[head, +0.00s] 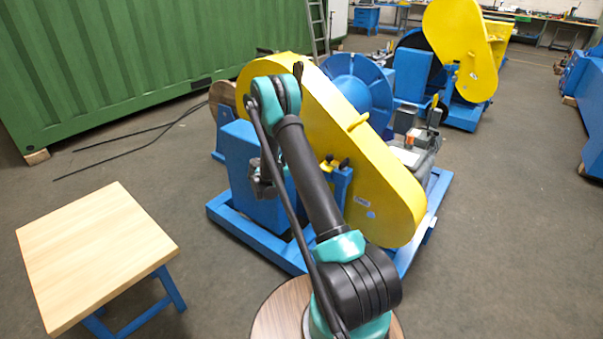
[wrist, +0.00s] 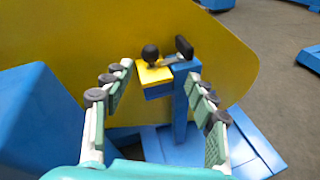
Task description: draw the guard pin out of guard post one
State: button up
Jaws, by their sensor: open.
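The yellow chain guard (head: 365,170) covers the blue machine. It fills the upper part of the wrist view (wrist: 75,40). A yellow tab (wrist: 153,74) juts from it against a blue guard post (wrist: 180,110). A black ball-headed knob (wrist: 150,54), which looks like the guard pin, stands upright on the tab. A black flat piece (wrist: 184,47) stands at the post top. My gripper (wrist: 161,75) is open and empty, its fingers either side of the tab and post in the picture, short of the knob. In the head view my arm partly hides it.
A light wooden table (head: 95,250) with blue legs stands at the left. The machine's blue base frame (head: 260,243) surrounds the post's foot. A second yellow guard (head: 460,45) stands behind. Floor is clear between table and machine.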

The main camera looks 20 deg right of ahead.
aim_at(327, 160)
notch_tip(327, 160, down, 6)
jog(key=w+a+n+t+h, duration=0.1)
jog(key=w+a+n+h, duration=0.1)
jog(key=n+h, duration=0.1)
jog(key=x, duration=1.7)
jog(key=shift+d+f, duration=0.25)
jog(key=shift+f, duration=0.15)
grip_shut()
jog(key=shift+r, duration=0.1)
